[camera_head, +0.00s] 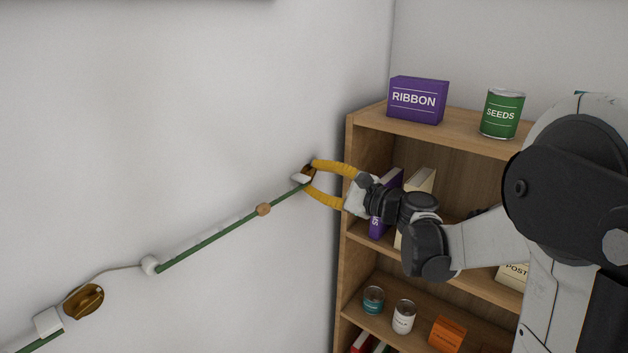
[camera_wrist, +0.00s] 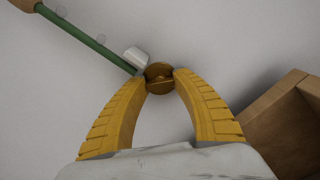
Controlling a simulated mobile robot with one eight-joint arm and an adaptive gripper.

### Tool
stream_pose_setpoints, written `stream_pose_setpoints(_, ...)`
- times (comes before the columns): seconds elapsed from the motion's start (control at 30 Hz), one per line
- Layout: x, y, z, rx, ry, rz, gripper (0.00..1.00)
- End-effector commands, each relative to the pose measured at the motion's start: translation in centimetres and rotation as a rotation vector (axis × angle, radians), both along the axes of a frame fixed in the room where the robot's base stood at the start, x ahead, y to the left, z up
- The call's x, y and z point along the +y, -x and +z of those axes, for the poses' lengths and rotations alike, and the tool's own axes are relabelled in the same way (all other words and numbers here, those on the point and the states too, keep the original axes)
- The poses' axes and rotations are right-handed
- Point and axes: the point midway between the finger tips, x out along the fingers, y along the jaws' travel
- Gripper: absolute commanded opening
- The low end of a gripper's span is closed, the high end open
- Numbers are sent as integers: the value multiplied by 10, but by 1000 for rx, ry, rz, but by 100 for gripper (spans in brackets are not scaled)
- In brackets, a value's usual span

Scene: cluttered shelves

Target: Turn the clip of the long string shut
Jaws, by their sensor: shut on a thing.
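The long string is a green line (camera_head: 215,238) running along the white wall, rising to the right. A brown round clip (camera_wrist: 159,77) sits at its upper right end, next to a white block (camera_wrist: 136,57). My gripper (camera_head: 309,176) has yellow fingers, and their tips are closed on this brown clip from both sides, as the wrist view also shows. In the head view the clip is mostly hidden by the fingertips. A second brown clip (camera_head: 84,301) is on the wall at lower left, between a white block (camera_head: 48,322) and a white round piece (camera_head: 150,265).
A tan bead (camera_head: 263,209) is on the green line. A wooden shelf (camera_head: 352,150) stands close to the right of my gripper, with a purple RIBBON box (camera_head: 417,100) and a green SEEDS can (camera_head: 502,114) on top. Cans and boxes fill lower shelves.

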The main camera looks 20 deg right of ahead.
Motion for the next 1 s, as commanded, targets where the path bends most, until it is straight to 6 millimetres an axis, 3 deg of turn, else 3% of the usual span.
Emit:
stream_pose_setpoints(0.67,0,0,0,40,-54,1,4)
stream_pose_setpoints(0.7,0,0,0,40,-54,1,40)
stream_pose_setpoints(0.77,0,0,0,40,-54,1,59)
stream_pose_setpoints(1.0,-5,6,0,40,-54,-2,59)
